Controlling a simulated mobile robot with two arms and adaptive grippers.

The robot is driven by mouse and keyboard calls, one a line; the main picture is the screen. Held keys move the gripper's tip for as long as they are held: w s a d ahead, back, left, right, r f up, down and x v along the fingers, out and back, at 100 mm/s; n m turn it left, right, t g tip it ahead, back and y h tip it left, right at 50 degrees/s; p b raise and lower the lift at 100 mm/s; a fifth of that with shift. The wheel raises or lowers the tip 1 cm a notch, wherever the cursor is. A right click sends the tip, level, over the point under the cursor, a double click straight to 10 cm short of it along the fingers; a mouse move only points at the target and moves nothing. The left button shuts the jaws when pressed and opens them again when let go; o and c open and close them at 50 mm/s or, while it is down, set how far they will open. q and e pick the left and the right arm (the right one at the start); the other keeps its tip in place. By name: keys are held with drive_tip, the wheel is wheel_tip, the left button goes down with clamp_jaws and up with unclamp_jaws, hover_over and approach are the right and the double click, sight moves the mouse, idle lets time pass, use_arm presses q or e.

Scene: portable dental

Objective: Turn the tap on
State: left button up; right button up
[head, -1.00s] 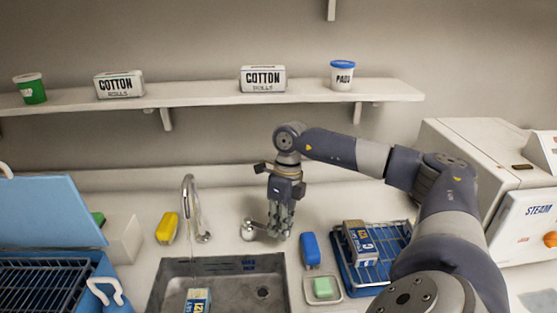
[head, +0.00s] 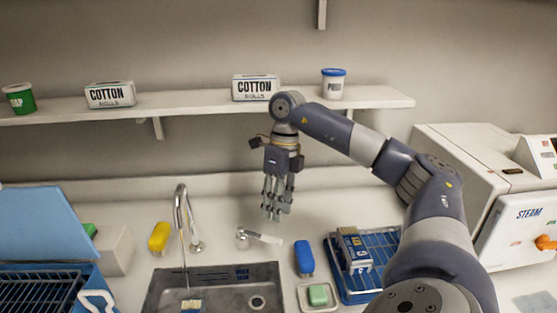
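The tap's curved metal spout (head: 181,205) stands behind the sink. A thin pale streak that looks like running water (head: 184,262) falls from it into the sink. The tap's lever (head: 262,238) sits on a round base to the right of the spout and points right. My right gripper (head: 276,214) hangs fingers down just above and behind the lever, apart from it, with nothing visible in its fingers. How far its fingers are open is unclear. My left gripper is not in view.
A yellow item (head: 159,237) and a blue item (head: 304,257) flank the tap. A green soap (head: 317,294) and a blue rack (head: 385,250) are at right. A shelf (head: 200,104) runs above.

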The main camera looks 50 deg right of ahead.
drive_tip(key=shift+w+d+r, duration=0.1)
drive_tip(key=shift+d+r, duration=0.1)
drive_tip(key=shift+r, duration=0.7)
drive_tip(key=shift+d+r, duration=0.15)
drive_tip(key=shift+r, duration=0.7)
